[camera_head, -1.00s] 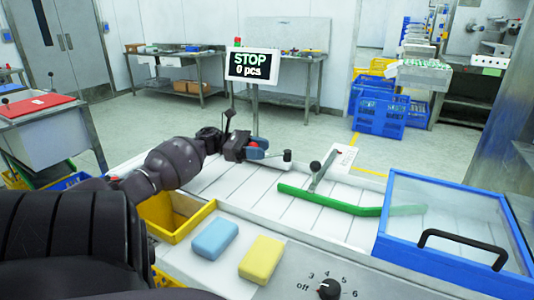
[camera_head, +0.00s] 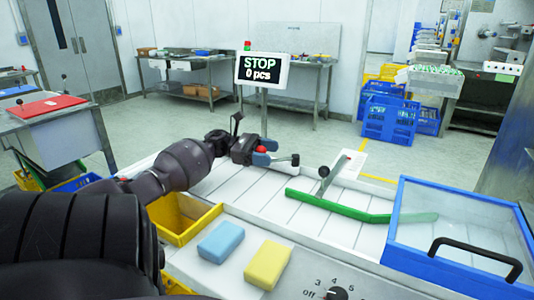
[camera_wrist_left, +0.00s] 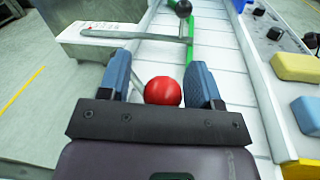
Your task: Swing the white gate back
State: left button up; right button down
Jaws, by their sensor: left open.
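My left gripper (camera_head: 265,153) reaches over the far side of the white slatted belt, its two blue fingers apart. In the left wrist view a red ball knob (camera_wrist_left: 163,90) sits between the open fingers (camera_wrist_left: 163,85); I cannot tell whether they touch it. A pale rod with a dark end (camera_head: 295,160) sticks out just beyond the fingers. No white gate can be clearly told apart from the white belt. My right gripper is not in view.
A blue-framed clear cover (camera_head: 455,240) with a black handle stands at the right. A yellow bin (camera_head: 182,215), a blue block (camera_head: 220,242) and a yellow block (camera_head: 267,265) are at the near side. A display (camera_head: 262,70) reads "STOP 0 pcs".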

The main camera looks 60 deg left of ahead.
pick_arm(q)
jog(key=shift+v, duration=3.8)
